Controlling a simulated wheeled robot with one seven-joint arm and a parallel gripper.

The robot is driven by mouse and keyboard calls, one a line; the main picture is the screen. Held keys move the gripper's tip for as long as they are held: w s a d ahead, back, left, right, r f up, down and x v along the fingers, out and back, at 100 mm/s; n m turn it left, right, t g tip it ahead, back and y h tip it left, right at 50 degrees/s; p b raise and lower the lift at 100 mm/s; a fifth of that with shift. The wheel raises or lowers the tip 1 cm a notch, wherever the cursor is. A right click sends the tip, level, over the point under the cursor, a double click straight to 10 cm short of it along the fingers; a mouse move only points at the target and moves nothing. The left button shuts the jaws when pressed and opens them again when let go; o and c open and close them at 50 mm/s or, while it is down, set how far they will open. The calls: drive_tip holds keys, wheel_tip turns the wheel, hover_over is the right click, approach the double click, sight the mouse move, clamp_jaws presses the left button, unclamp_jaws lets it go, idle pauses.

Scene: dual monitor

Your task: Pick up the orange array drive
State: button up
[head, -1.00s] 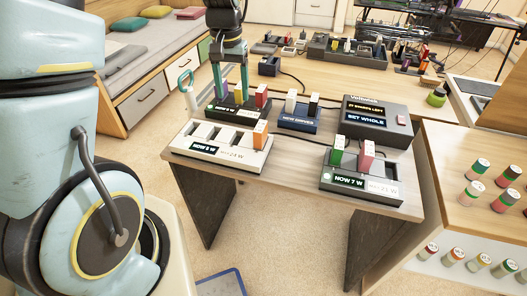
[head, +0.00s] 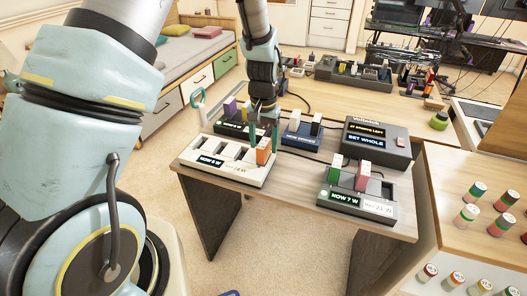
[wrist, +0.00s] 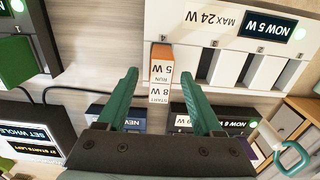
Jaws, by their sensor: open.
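The orange array drive (head: 263,152) stands upright in the right-end slot of the white dock (head: 215,168), whose display reads NOW 5 W. In the wrist view the orange drive (wrist: 161,52) shows an orange end and a white label reading RUN 5 W, START 8 W. My gripper (head: 264,134) is open just above and behind the drive. In the wrist view my gripper (wrist: 159,76) has one finger on each side of the drive's line, with clear gaps. I cannot tell how far the fingertips are above it. The dock's other slots look empty.
A dark dock (head: 232,130) with a purple drive stands behind, partly hidden by my gripper. A blue dock (head: 302,138) with white and black drives is right of it. A dark dock (head: 385,198) with green and pink drives sits front right, below a black display box (head: 377,136).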

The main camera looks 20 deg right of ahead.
drive_tip(key=shift+f, duration=1.3)
drive_tip(key=shift+c, duration=0.3)
clamp_jaws()
